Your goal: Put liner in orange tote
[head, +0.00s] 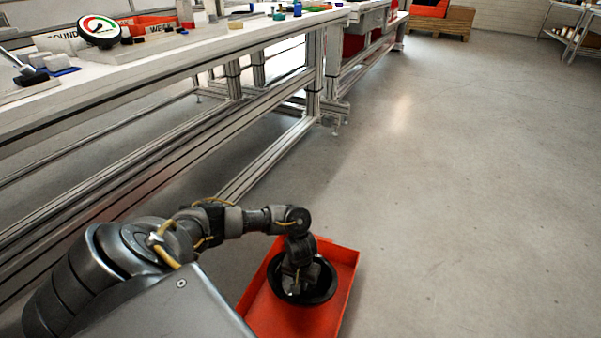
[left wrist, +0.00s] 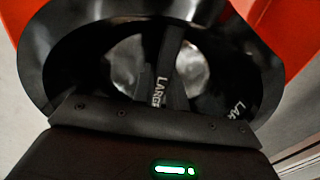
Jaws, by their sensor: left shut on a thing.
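The liner is a round black shell (head: 324,288) with an open bowl side; it shows over or inside the orange tote (head: 351,258) at the lower middle of the head view. My left gripper (head: 301,288) reaches down to it and is shut on it. In the left wrist view the liner (left wrist: 75,60) fills most of the picture, with straps and "LARGE" lettering inside, and orange tote walls (left wrist: 290,30) show behind it. Whether the liner touches the tote floor I cannot tell. The gripper's fingertips are hidden. My right gripper is not in view.
A long workbench (head: 200,55) on metal legs runs along the left, with small parts and a round gauge-like disc (head: 100,30) on it. The grey floor (head: 450,180) to the right is clear. Shelving (head: 570,45) stands at the far right.

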